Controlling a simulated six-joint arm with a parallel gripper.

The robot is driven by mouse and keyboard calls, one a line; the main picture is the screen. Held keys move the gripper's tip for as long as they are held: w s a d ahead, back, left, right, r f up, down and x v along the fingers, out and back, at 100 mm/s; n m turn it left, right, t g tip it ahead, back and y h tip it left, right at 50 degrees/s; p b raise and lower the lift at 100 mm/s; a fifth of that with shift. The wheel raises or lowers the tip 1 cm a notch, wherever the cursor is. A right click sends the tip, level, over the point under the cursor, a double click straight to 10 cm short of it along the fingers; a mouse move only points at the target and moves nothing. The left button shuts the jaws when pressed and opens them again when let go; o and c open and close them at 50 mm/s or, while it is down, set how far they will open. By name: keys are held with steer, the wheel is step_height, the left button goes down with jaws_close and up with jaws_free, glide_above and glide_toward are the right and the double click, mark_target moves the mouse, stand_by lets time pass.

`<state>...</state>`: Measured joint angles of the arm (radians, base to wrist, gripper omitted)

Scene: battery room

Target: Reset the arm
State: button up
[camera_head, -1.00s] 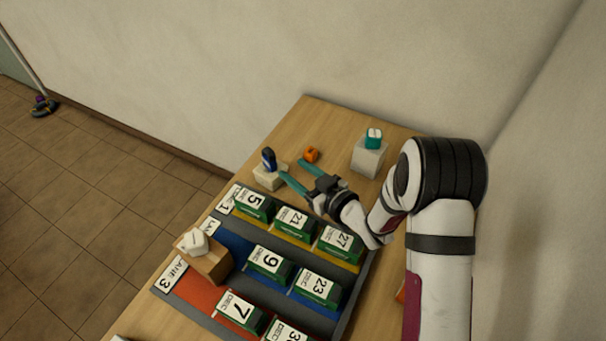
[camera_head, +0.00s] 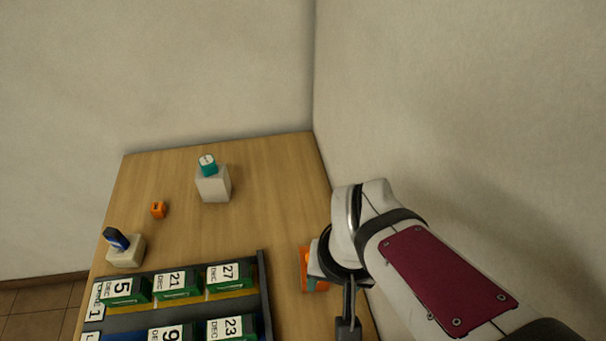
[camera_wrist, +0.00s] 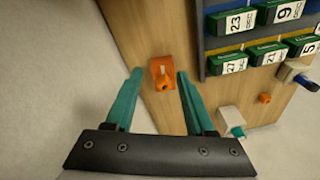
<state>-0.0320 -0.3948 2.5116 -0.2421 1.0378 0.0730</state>
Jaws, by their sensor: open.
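My gripper (camera_wrist: 157,98) shows in the wrist view with its two teal fingers spread apart and nothing between them. An orange object (camera_wrist: 161,73) lies on the wooden table beyond the fingertips. In the head view my arm reaches down at the right side of the table.
A lane tray (camera_head: 264,290) with several green dated blocks stands at the table's front left. A white block (camera_head: 213,187) with a teal-and-white item, a small orange cube (camera_head: 158,209) and a pale block (camera_head: 126,255) with a blue item stand behind. A wall rises close on the right.

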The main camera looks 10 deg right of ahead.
steer(key=s+a+r+m+g+y, duration=0.1)
steer(key=s+a, duration=0.1)
steer(key=s, duration=0.5)
steer(key=shift+m+g, duration=0.4)
steer(key=shift+a+r, duration=0.1)
